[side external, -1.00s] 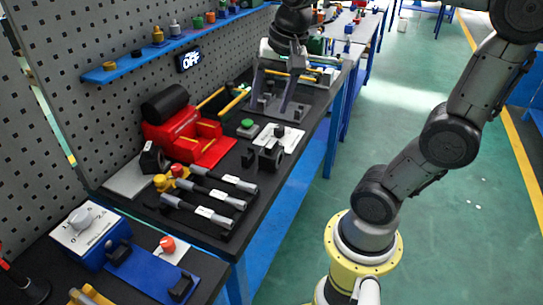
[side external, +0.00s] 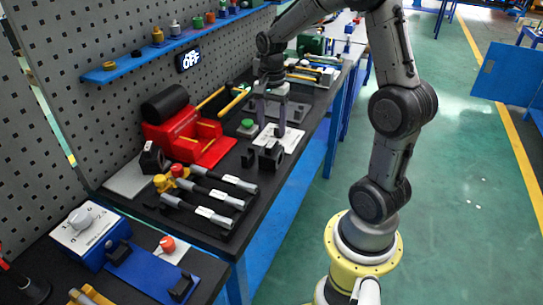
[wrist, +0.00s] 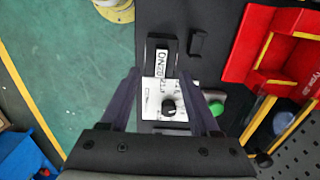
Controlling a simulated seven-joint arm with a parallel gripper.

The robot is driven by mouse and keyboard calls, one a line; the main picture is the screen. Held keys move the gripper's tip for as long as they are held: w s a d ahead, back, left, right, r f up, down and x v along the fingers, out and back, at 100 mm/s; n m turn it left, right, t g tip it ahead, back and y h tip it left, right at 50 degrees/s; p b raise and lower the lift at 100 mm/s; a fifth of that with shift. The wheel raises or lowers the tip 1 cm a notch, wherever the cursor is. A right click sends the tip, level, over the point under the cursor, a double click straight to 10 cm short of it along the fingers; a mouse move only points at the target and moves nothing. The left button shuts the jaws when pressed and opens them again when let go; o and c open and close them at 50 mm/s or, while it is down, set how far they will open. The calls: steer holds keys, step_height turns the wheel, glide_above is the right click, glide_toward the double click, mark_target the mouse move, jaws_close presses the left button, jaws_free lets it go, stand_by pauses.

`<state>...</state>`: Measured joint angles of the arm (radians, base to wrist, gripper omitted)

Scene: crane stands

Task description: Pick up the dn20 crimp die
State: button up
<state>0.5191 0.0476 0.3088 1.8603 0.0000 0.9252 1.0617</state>
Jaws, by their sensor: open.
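The DN20 crimp die is a dark block with a white "DN20" label (wrist: 161,62) in the wrist view. It appears to be the black block (side external: 271,157) at the bench's front edge in the side view; its label is not readable there. My gripper (side external: 271,118) is open and empty, pointing down over the bench, above and behind the block. In the wrist view the fingers of my gripper (wrist: 161,78) stand wide apart, on either side of the label's line. The lower part of the block is hidden.
A white plate with a black knob (wrist: 169,107) lies beside the die, under my gripper. Grey-handled tools (side external: 222,181) lie nearer the camera.

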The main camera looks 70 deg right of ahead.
mark_target(271, 143)
steer(key=shift+d+f, duration=0.1)
steer(key=shift+f, duration=2.95)
steer(key=shift+w, duration=0.1)
jaws_close()
steer(key=shift+r, duration=0.15)
